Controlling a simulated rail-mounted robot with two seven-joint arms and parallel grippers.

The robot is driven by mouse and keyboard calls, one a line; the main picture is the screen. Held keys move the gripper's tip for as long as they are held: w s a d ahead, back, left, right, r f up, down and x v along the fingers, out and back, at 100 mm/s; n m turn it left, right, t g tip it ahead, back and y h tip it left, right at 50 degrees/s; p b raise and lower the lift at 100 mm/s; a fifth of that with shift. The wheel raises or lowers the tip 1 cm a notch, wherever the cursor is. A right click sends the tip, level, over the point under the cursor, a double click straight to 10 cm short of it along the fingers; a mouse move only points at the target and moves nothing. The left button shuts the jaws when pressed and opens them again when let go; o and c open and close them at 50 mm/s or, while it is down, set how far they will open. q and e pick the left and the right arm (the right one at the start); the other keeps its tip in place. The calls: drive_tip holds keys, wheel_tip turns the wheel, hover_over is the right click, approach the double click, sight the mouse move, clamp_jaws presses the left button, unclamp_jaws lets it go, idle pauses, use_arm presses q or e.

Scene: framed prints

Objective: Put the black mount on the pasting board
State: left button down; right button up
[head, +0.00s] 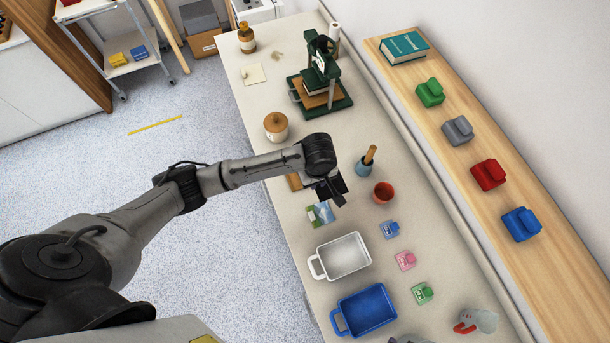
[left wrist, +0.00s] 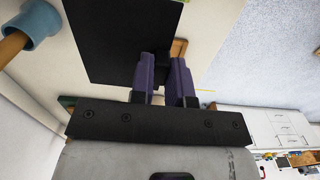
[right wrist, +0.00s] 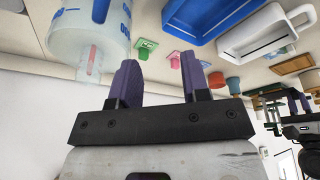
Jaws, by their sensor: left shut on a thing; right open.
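The black mount (left wrist: 108,40) is a flat dark sheet. My left gripper (left wrist: 166,62) is shut on its edge and holds it over the table; in the head view the gripper (head: 330,194) and arm hide part of the mount (head: 340,187). A brown wooden board, seemingly the pasting board (head: 294,182), shows beside and under my left arm, mostly hidden. A brown corner (left wrist: 179,47) also shows by the fingertips in the left wrist view. I cannot tell whether mount and board touch. My right gripper (right wrist: 160,80) is open and empty, near a translucent bottle (right wrist: 88,28).
A green press (head: 320,80) and a lidded jar (head: 276,125) stand behind my left arm. A blue pot with a wooden handle (head: 365,165), a red cup (head: 383,192) and a picture card (head: 320,213) are near the gripper. White (head: 343,257) and blue (head: 364,311) trays lie in front.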

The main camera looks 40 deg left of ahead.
use_arm(q)
drive_tip(key=a+f, duration=0.2)
drive_tip(key=a, duration=0.2)
drive_tip(key=w+a+f, duration=0.1)
drive_tip(key=a+f, duration=0.1)
drive_tip(key=a, duration=0.1)
drive_tip(key=w+a+f, duration=0.1)
drive_tip(key=a+f, duration=0.1)
drive_tip(key=a, duration=0.2)
drive_tip(key=shift+w+a+f, duration=0.2)
drive_tip(key=shift+a+f, duration=0.1)
drive_tip(key=shift+f, duration=0.05)
drive_tip(key=shift+f+b, duration=0.45)
drive_tip(key=shift+f, duration=1.55)
drive_tip(key=shift+f, duration=0.15)
drive_tip(key=c, duration=1.1)
unclamp_jaws()
